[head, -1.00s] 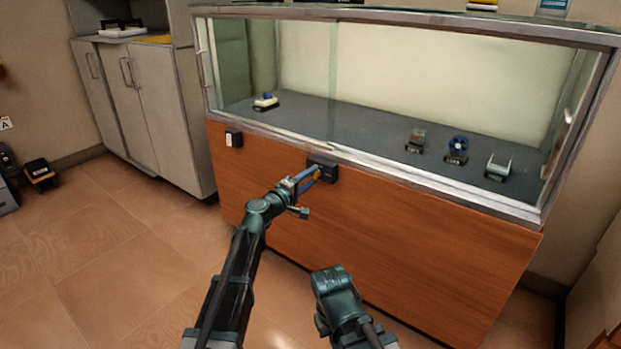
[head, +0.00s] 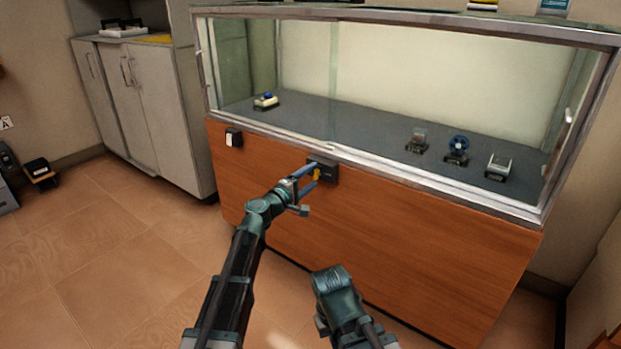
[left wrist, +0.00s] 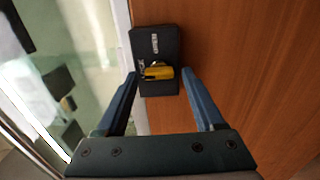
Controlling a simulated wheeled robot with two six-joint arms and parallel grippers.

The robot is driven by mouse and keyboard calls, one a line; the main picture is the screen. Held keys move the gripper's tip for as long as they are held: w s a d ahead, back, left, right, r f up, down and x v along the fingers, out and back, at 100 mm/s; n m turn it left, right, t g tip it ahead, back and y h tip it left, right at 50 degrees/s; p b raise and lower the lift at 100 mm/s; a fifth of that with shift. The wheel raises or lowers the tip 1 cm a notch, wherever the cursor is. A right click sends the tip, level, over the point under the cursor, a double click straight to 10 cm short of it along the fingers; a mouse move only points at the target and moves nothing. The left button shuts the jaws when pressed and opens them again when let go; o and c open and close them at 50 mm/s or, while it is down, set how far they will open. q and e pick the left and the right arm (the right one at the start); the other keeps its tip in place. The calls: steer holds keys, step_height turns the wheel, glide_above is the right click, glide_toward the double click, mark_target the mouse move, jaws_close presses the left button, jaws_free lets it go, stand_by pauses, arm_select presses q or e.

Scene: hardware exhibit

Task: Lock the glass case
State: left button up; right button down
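The glass case (head: 420,185) has a glass front above an orange wood panel. A dark lock block (head: 325,172) with small pale lettering sits at the panel's top edge; it also shows in the left wrist view (left wrist: 155,45). A yellow key-like piece (left wrist: 157,73) sticks out from the block, and shows in the head view (head: 316,175). My left gripper (left wrist: 160,73) is open, its blue fingers on either side of the yellow piece with gaps on both sides. My right arm is low in the head view, its fingers not visible.
A white switch on a dark plate (head: 234,138) is on the panel to the left. Small exhibits, including a blue wheel-like one (head: 458,146), stand inside the case. A grey cabinet (head: 150,110) stands at the left. The tiled floor (head: 100,245) there is clear.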

arm_select(q)
steer(key=v, duration=1.3)
steer(key=shift+s+a, duration=0.2)
steer(key=shift+s, duration=0.1)
